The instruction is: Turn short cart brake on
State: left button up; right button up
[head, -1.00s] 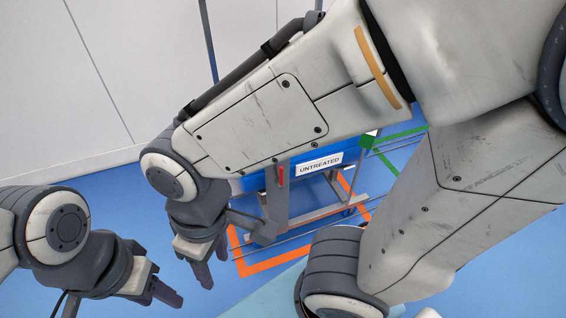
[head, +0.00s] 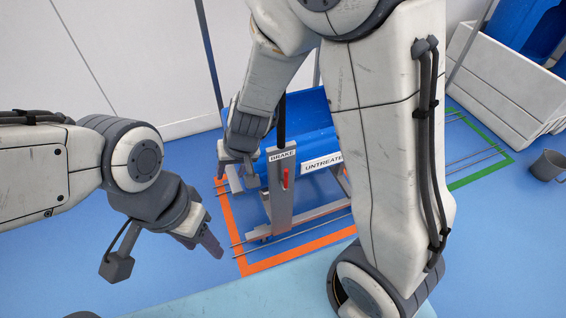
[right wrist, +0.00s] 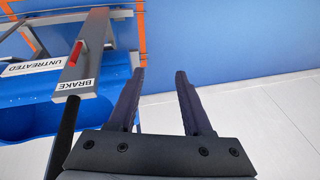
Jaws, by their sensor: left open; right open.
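The cart carries a blue tub (head: 310,122) labelled UNTREATED and stands inside an orange floor outline. Its grey brake post (head: 279,205) bears a BRAKE label (head: 282,155) and a small red lever (head: 286,178), roughly in line with the post. The red lever also shows in the right wrist view (right wrist: 75,54), left of the fingers. My right gripper (head: 240,172) is open and empty, left of the post and apart from the lever; it also shows in the right wrist view (right wrist: 160,74). My left gripper (head: 213,244) is open, lower left of the cart.
A black upright handle (head: 282,118) rises above the post. My right arm hides part of the cart. Blue floor at left is clear.

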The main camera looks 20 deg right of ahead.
jog(key=w+d+f+m+h, duration=0.3)
jog(key=w+d+f+m, duration=0.15)
jog(key=d+f, duration=0.4)
jog(key=m+h+b, duration=0.1)
jog(key=h, duration=0.1)
send_near(285, 174)
jog(key=f, duration=0.2)
jog(key=b+x, duration=0.1)
jog(key=x, duration=0.2)
jog(key=b+x, duration=0.2)
jog(key=x, duration=0.1)
jog(key=b+x, duration=0.1)
jog(key=x, duration=0.2)
jog(key=shift+w+d+r, duration=0.1)
jog(key=shift+w+d, duration=0.15)
jog(key=shift+d, duration=0.05)
jog(key=shift+w+d+f+b, duration=0.1)
jog(key=shift+w+f+b, duration=0.1)
jog(key=shift+f+b, duration=0.2)
jog(key=shift+t, duration=0.3)
grip_shut()
